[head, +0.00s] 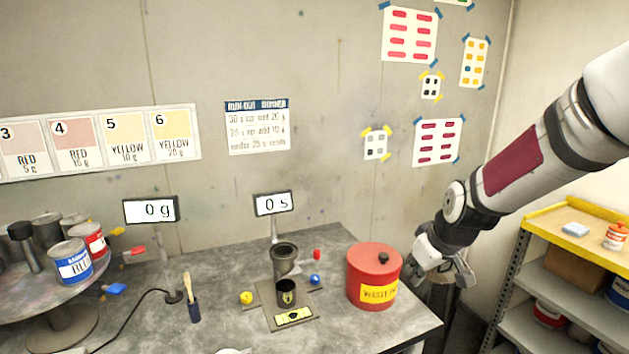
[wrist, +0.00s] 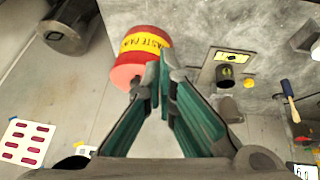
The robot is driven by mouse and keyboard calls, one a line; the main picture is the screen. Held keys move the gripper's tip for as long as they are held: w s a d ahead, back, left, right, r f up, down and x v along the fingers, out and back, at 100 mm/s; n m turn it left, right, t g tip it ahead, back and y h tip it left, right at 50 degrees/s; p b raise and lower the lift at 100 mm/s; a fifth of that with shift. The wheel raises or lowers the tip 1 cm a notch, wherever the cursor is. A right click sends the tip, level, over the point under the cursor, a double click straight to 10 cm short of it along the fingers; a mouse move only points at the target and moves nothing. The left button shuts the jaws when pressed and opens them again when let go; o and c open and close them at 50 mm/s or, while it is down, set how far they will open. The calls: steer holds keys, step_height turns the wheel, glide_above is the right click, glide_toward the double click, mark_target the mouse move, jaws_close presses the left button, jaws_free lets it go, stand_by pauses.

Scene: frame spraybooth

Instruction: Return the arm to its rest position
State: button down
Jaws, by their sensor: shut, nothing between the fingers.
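My gripper (head: 440,275) hangs at the end of my arm in the right part of the head view, just right of the red waste paint can (head: 374,277). In the wrist view my gripper (wrist: 157,82) has its two green-lined fingers meeting at the tips, with nothing between them. The red can (wrist: 143,55) with its yellow label shows just beyond the fingertips there. Whether the fingers touch the can I cannot tell.
The grey bench (head: 335,325) holds a dark viscosity cup (head: 285,257) on a stand, a small black cup (head: 286,292), a brush (head: 193,305) and paint tins at left. A yellow-edged shelf (head: 545,222) stands at right. A grey bin (wrist: 70,30) stands beside the bench.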

steer(key=s+a+r+m, duration=0.1)
steer(key=s+r, duration=0.3)
steer(key=s, duration=0.5)
steer(key=s+a+r+m, duration=0.1)
steer(key=s+r, duration=0.3)
steer(key=s, duration=0.5)
steer(key=s+a+r+m+h+b, duration=0.1)
steer(key=s+r+m, duration=0.2)
steer(key=s, duration=0.6)
steer(key=shift+v, duration=0.95)
steer(key=shift+w+r, duration=0.1)
steer(key=shift+w, duration=0.1)
